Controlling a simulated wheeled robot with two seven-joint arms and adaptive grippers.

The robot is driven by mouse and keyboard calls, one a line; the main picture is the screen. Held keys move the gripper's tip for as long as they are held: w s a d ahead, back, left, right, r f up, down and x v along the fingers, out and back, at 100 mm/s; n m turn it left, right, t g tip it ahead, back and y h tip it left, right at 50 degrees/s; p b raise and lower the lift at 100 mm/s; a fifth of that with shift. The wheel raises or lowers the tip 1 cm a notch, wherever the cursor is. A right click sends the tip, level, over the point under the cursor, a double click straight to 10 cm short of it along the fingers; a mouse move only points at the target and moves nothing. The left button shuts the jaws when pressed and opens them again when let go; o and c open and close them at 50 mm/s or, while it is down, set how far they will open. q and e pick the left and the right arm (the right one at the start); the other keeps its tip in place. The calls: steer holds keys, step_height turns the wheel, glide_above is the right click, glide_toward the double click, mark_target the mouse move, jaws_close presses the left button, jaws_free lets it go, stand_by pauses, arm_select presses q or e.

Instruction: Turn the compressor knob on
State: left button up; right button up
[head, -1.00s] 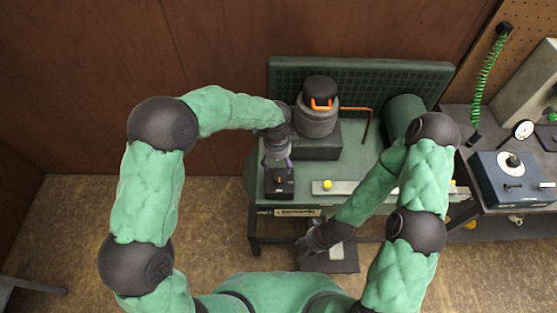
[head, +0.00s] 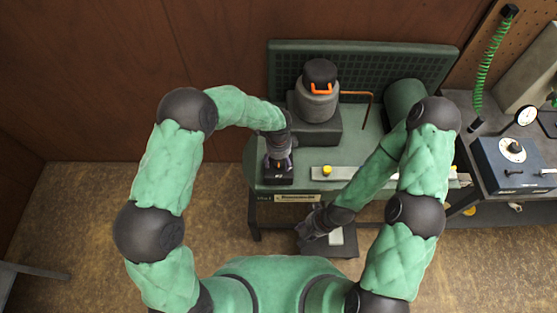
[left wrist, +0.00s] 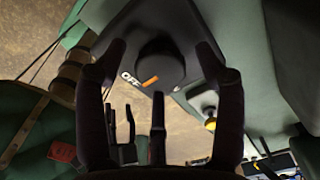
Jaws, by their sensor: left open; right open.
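The round black knob (left wrist: 160,66) sits on a black box, with an "OFF" label and an orange mark beside it in the left wrist view. The box (head: 279,178) stands at the left front of the green bench in the head view, where the gripper mostly hides the knob. My left gripper (left wrist: 158,48) is open, its fingers on either side of the knob; contact cannot be told. It also shows above the box in the head view (head: 279,160). My right gripper (head: 311,224) is open and empty in front of the bench, lower down.
A grey canister with an orange handle (head: 318,98) stands on a dark block behind the box. A flat metal bar with a yellow knob (head: 327,170) lies to the right. A blue box with a dial (head: 513,155) and a gauge (head: 526,116) are at far right.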

arm_select(q)
steer(key=c, duration=1.1)
steer(key=shift+c, duration=0.2)
steer(key=shift+n, duration=0.3)
steer(key=n+b, duration=0.2)
steer(key=n, duration=0.1)
steer(key=shift+n, duration=0.3)
steer(key=n+b, duration=0.2)
steer(key=n, duration=0.2)
steer(key=shift+b, duration=0.3)
steer(key=n+b, duration=0.2)
steer(key=n, duration=0.3)
steer(key=n+b, duration=0.1)
steer(key=n, duration=0.3)
steer(key=shift+s+n, duration=0.1)
steer(key=shift+n, duration=0.2)
